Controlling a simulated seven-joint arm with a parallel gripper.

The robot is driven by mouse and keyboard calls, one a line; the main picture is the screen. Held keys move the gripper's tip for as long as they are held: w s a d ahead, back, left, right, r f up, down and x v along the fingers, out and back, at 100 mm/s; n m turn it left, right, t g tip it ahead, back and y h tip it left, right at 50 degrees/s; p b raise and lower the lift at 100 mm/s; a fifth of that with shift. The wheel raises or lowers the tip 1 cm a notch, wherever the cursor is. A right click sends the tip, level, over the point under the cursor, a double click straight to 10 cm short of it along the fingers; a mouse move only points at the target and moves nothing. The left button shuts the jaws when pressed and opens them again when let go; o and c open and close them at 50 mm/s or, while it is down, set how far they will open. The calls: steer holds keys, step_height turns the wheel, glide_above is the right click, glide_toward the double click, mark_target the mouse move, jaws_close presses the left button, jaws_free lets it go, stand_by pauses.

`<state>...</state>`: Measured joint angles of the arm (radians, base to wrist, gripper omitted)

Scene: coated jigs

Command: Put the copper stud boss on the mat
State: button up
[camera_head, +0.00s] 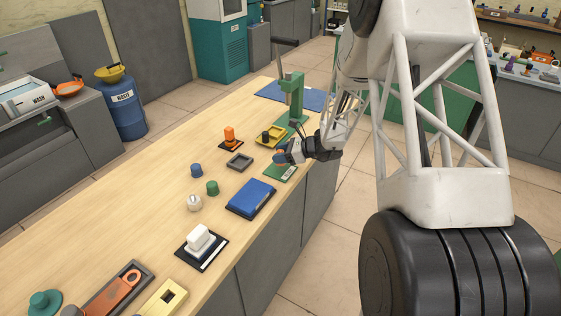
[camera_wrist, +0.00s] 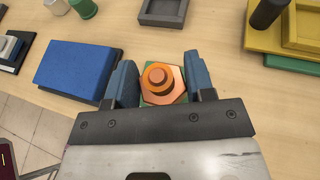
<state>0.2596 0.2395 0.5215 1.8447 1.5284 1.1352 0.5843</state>
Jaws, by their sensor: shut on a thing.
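My gripper (camera_head: 281,156) is near the right edge of the wooden table. In the wrist view its two blue fingers (camera_wrist: 160,85) are shut on the copper stud boss (camera_wrist: 162,76), an orange hexagonal base with a round stepped stud facing the camera. In the head view only a small orange bit of the boss shows at the fingertips. A green flat piece (camera_head: 280,174) lies below the gripper; green also shows around the boss in the wrist view. I cannot tell whether the boss touches it. A flat blue mat (camera_head: 300,97) lies at the table's far end.
A green press (camera_head: 291,98) stands behind the gripper, beside a yellow tray (camera_head: 273,140) with a black cylinder. A grey tray (camera_head: 239,162), an orange stud (camera_head: 229,135), small cylinders and a blue block (camera_head: 250,198) stand nearby.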

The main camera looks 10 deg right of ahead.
steer(key=shift+f, duration=1.65)
steer(key=o, duration=1)
steer(key=shift+f, duration=0.15)
steer(key=v, duration=1.2)
steer(key=shift+r, duration=0.2)
steer(key=shift+r, duration=0.1)
